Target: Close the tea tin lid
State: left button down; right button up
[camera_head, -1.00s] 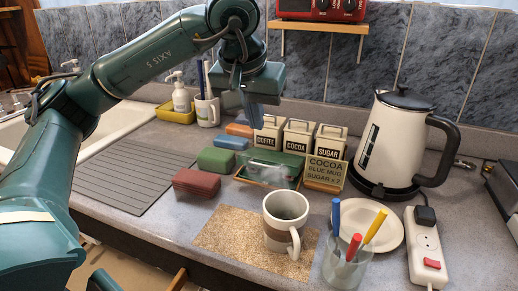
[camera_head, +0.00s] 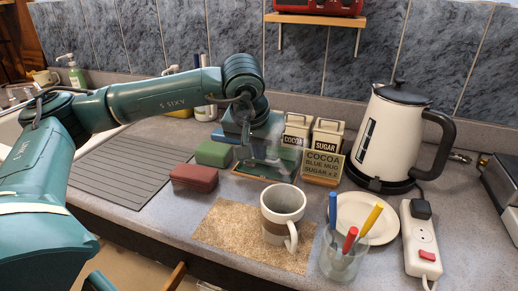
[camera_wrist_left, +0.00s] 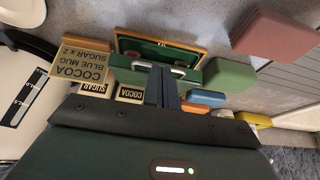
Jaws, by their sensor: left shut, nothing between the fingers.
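The tea tin (camera_head: 262,171) is a green box with a wooden-coloured rim, in front of the canisters; the arm partly hides it in the head view. In the left wrist view the tin (camera_wrist_left: 188,40) shows its green inside, so it is open. A green panel with metal fittings, apparently its raised lid (camera_wrist_left: 130,76), stands along one side. My left gripper (camera_head: 247,157) is shut and empty, over the tin. In the left wrist view the gripper's fingertips (camera_wrist_left: 161,68) are close to the lid; I cannot tell whether they touch. My right gripper is not in view.
A recipe card (camera_head: 323,165) and the cocoa and sugar canisters (camera_head: 325,134) stand close by. Green (camera_head: 214,153) and red (camera_head: 194,177) blocks lie left. A mug (camera_head: 283,212), pen glass (camera_head: 344,262), plate (camera_head: 368,209) and kettle (camera_head: 393,135) are in front and right.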

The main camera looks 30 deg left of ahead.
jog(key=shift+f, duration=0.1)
